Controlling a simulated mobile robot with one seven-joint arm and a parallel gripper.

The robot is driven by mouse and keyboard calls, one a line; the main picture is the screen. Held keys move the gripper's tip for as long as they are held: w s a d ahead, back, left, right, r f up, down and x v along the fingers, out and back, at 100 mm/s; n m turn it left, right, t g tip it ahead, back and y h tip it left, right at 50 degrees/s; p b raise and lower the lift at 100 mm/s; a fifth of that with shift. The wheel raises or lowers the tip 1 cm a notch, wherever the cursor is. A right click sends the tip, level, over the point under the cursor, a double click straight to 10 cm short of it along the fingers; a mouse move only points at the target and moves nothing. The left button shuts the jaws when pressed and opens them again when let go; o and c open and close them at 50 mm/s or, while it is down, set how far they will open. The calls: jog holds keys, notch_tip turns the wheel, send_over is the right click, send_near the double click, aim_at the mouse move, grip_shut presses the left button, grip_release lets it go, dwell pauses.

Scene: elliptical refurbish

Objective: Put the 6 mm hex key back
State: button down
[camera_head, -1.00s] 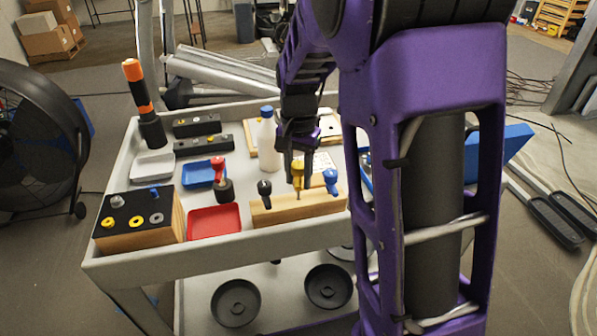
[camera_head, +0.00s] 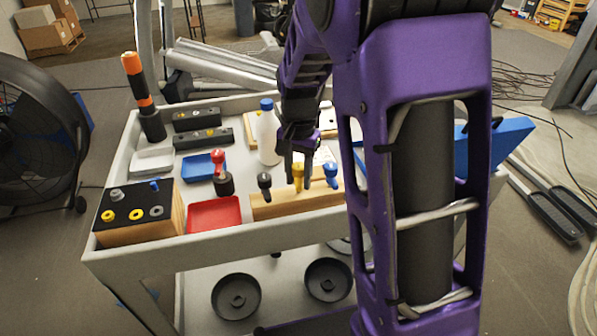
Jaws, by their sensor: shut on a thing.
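A hex key with a yellow handle (camera_head: 298,180) stands upright at the wooden key block (camera_head: 270,208), between a black-handled key (camera_head: 264,182) and a blue-handled key (camera_head: 331,172). My gripper (camera_head: 298,166) points down and is shut on the top of the yellow handle. The handle's lower end is close to the block's top; its shaft is hardly visible, and I cannot tell how deep it sits. Size marks are too small to read. My purple arm hides the block's right end.
A white bottle (camera_head: 268,140) stands behind. A black-topped block (camera_head: 130,205) holds small parts at left.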

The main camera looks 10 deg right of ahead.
jog(key=shift+f, duration=0.4)
jog(key=shift+f, duration=0.25)
jog(key=shift+c, duration=2.2)
grip_release()
notch_tip(320, 180, up, 17)
jog(key=p, duration=0.3)
jog(key=shift+r+p, duration=0.2)
jog(key=shift+p, duration=0.15)
